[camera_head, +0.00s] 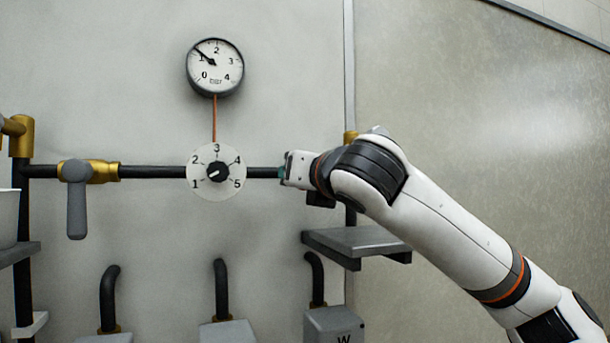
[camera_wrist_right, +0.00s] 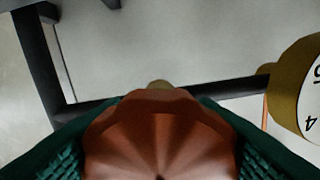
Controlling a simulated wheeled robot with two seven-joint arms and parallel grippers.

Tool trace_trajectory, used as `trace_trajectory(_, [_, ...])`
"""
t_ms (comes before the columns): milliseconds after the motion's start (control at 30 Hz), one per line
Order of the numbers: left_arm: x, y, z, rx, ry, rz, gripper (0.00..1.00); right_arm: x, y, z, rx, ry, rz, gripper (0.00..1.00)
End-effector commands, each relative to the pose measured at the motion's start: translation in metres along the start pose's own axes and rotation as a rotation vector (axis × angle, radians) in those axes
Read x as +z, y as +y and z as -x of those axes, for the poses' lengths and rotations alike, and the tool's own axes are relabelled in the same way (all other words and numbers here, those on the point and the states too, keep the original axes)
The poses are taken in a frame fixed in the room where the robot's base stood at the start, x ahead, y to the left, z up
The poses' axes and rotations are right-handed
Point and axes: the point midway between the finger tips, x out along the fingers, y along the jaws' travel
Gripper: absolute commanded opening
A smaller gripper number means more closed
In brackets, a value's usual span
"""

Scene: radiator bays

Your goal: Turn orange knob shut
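The orange knob (camera_wrist_right: 160,140) is a fluted, copper-orange cap filling the lower middle of the right wrist view. It sits between the green-padded fingers of my right gripper (camera_wrist_right: 160,150), one on each side, and the pads appear to press against it. In the head view my right gripper (camera_head: 285,172) is at the right part of the black horizontal pipe (camera_head: 262,172), and the knob is hidden behind the hand. My left gripper is not in view.
A white dial (camera_head: 217,190) with a black pointer lies just left of the hand. A gauge (camera_head: 215,66) hangs above it. A grey lever valve (camera_head: 76,205) is farther left. A grey shelf (camera_head: 355,242) juts out below my right wrist.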

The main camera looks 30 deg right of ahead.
Motion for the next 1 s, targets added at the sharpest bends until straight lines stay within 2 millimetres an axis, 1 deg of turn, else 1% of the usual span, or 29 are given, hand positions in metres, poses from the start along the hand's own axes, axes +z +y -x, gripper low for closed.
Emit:
trace_trajectory(267, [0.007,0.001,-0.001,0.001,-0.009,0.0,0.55,0.0,0.0,0.0,0.0,0.0,-0.013,0.31])
trace_trajectory(467, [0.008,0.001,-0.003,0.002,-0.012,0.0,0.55,0.001,-0.001,0.0,-0.001,0.001,-0.084,0.31])
trace_trajectory(667, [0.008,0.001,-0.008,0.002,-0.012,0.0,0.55,0.002,-0.002,0.0,-0.002,-0.001,-0.227,0.31])
trace_trajectory(1000, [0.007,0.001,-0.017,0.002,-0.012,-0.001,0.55,0.001,-0.002,0.0,-0.002,0.001,-0.548,0.31])
